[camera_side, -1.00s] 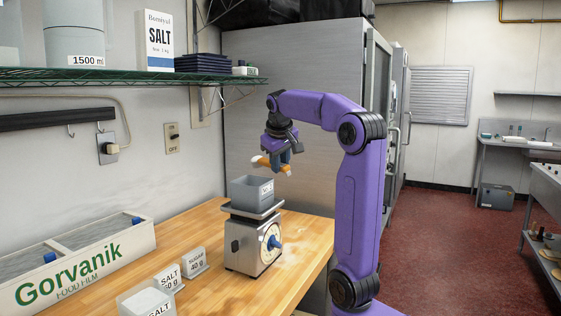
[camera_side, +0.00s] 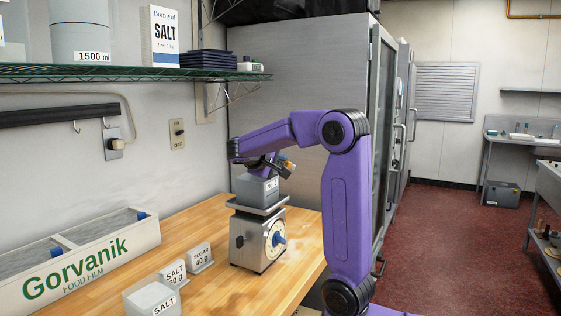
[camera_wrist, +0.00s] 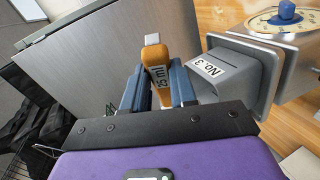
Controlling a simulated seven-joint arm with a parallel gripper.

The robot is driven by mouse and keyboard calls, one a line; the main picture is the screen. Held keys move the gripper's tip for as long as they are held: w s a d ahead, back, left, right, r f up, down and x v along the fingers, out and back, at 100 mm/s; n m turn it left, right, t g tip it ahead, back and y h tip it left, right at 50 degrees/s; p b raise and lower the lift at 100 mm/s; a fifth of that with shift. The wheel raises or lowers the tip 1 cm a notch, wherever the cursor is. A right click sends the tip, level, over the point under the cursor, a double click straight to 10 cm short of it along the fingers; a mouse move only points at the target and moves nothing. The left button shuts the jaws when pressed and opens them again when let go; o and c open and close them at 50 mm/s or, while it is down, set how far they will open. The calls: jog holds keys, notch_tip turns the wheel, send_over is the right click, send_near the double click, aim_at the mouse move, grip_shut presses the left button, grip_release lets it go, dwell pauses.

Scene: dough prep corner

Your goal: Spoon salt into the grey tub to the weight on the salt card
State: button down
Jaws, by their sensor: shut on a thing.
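My gripper (camera_side: 279,168) is shut on an orange-handled spoon (camera_side: 289,167), just above the grey tub (camera_side: 256,189) and toward its right side. In the wrist view my blue fingers (camera_wrist: 158,84) clasp the orange handle (camera_wrist: 155,58), whose label seems to read 25 ml. A pale end sticks out beyond it. The spoon's bowl and any salt in it are not clear. The tub, marked No. 3 (camera_wrist: 230,72), stands on the scale (camera_side: 258,242); its inside is hidden. The dial reading is too small to tell. The salt card (camera_side: 174,274) stands on the table, its figure hard to read.
A sugar card (camera_side: 200,256) stands beside the salt card. An open container labelled SALT (camera_side: 152,299) is at the front. A white Gorvanik box (camera_side: 95,262) lies along the wall. A wire shelf (camera_side: 130,72) hangs above. Bare wood lies right of the scale.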

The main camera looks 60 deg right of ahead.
jog(key=h, duration=0.2)
jog(key=f+n+h, duration=0.1)
jog(key=shift+w+a+g, duration=0.15)
jog(key=shift+a+g, duration=0.1)
jog(key=shift+g, duration=0.05)
jog(key=shift+d+r+m+t+y, duration=0.1)
jog(key=shift+r+m+t+y, duration=0.25)
jog(key=shift+r+y, duration=0.65)
jog(key=shift+d+r+m+t+y, duration=0.15)
jog(key=shift+r+m+y, duration=0.4)
jog(key=shift+y, duration=0.85)
jog(key=shift+a, duration=0.1)
jog(key=shift+s+d+r+m+t+y, duration=0.1)
jog(key=shift+r+m+t+y, duration=0.25)
jog(key=shift+y, duration=0.4)
jog(key=shift+s+d+r+m+t+y, duration=0.1)
jog(key=shift+r+y, duration=0.4)
jog(key=shift+y, duration=0.3)
jog(key=shift+s+d+r+m+t+y, duration=0.15)
jog(key=shift+r+t+y, duration=0.2)
jog(key=shift+y, duration=0.4)
jog(key=shift+w+r, duration=0.1)
